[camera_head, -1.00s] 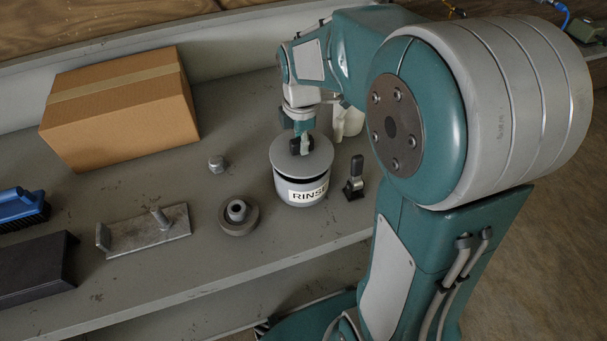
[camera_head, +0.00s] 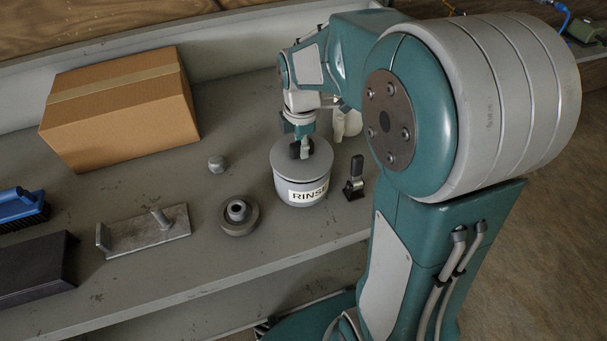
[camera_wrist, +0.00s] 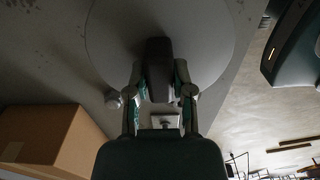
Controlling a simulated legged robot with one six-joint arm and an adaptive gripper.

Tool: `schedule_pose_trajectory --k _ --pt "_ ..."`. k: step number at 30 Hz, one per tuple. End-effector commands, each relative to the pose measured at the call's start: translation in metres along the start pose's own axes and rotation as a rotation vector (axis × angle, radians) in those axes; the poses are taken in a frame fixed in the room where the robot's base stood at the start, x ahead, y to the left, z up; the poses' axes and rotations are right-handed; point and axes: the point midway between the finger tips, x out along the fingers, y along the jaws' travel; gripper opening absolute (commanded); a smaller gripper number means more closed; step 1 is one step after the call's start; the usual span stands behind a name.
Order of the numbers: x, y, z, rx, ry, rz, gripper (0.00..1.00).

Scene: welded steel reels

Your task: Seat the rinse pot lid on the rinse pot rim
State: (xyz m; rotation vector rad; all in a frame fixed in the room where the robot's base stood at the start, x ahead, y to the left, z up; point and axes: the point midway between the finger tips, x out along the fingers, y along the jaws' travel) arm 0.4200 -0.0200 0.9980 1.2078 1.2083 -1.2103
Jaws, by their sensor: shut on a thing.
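The rinse pot (camera_head: 302,190) is a grey round pot with a white RINSE label, standing upright on the bench. The grey disc lid (camera_head: 303,166) lies over the pot's mouth, looking level, with little or no dark gap at the front. Whether it touches the rim all round cannot be told. My gripper (camera_head: 302,149) is above the lid, shut on its dark knob. In the wrist view, the lid (camera_wrist: 205,50) fills the upper middle and my gripper (camera_wrist: 160,85) has a finger on each side of the dark knob (camera_wrist: 158,62). The lid hides the pot there.
A black-handled clamp (camera_head: 355,178) stands close right of the pot, and a whitish object (camera_head: 347,122) stands behind it. A round flanged part (camera_head: 239,215), a nut (camera_head: 216,164), a metal bracket (camera_head: 150,231) and a cardboard box (camera_head: 122,110) are left. The bench front edge is near.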

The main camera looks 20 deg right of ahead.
Motion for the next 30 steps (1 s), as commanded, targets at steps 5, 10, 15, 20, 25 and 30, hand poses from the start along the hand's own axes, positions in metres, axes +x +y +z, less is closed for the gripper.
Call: schedule_pose_trajectory --k 5,10,15,20,25,30 --pt "0.0023 -0.0001 0.0000 0.000 0.000 0.000 0.00" --pt "0.0045 -0.0001 0.0000 0.000 0.000 0.000 0.00" --pt "0.0066 0.0000 0.0000 0.000 0.000 0.001 0.00" --pt "0.0081 0.0000 0.0000 0.000 0.000 0.001 0.00" --pt "0.0081 0.0000 0.0000 0.000 0.000 0.001 0.00" --pt "0.0081 0.0000 0.0000 0.000 0.000 0.001 0.00"
